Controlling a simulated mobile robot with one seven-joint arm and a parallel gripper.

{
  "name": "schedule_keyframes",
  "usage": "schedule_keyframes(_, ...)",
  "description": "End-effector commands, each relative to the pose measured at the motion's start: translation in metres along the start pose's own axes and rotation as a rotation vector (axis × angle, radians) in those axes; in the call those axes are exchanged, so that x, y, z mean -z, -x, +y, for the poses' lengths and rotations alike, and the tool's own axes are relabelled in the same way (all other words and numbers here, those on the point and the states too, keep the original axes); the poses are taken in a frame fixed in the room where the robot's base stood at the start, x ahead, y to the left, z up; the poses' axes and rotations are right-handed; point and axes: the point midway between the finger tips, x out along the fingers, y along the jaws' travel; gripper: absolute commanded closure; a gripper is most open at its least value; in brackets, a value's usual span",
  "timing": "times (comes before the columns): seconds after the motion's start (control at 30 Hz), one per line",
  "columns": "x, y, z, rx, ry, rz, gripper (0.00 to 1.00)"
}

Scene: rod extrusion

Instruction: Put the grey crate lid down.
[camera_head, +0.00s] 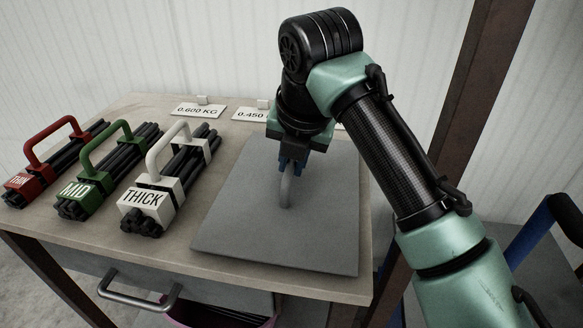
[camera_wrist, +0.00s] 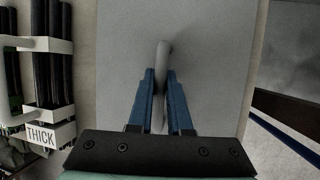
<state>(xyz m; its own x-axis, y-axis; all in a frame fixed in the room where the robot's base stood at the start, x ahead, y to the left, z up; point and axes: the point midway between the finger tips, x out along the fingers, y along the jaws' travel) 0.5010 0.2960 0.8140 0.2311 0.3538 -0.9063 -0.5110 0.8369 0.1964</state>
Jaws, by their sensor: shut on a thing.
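The grey crate lid (camera_head: 325,235) is a flat square plate with an upright grey handle (camera_head: 288,186) in its middle. It lies flat over the right part of the table top; I cannot tell whether it touches the table or hangs just above it. My gripper (camera_head: 291,168) points down from above and is shut on the handle. In the wrist view the blue fingers of my gripper (camera_wrist: 161,85) stand on both sides of the handle (camera_wrist: 162,58), with the lid (camera_wrist: 205,40) beneath them. What lies under the lid is hidden.
On the wooden table (camera_head: 130,235), left of the lid, stand red THIN (camera_head: 25,185), green MID (camera_head: 85,190) and white THICK (camera_head: 150,200) carriers with dark rods. Weight cards (camera_head: 198,110) stand behind. A drawer handle (camera_head: 140,297) juts from the front. A brown post (camera_head: 480,90) rises at right.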

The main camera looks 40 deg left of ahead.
Motion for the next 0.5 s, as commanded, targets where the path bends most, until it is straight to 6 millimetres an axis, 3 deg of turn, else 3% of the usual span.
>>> schedule_keyframes(0.3,0.0005,-0.0013,-0.0003,0.000,0.000,-0.001,1.00)
schedule_keyframes(0.33,0.0004,-0.0012,-0.0004,0.000,0.000,-0.001,0.78)
schedule_keyframes(0.47,0.0003,-0.0011,-0.0003,0.000,0.000,-0.001,0.54)
schedule_keyframes(0.5,0.0003,-0.0010,-0.0004,0.000,0.000,-0.001,0.53)
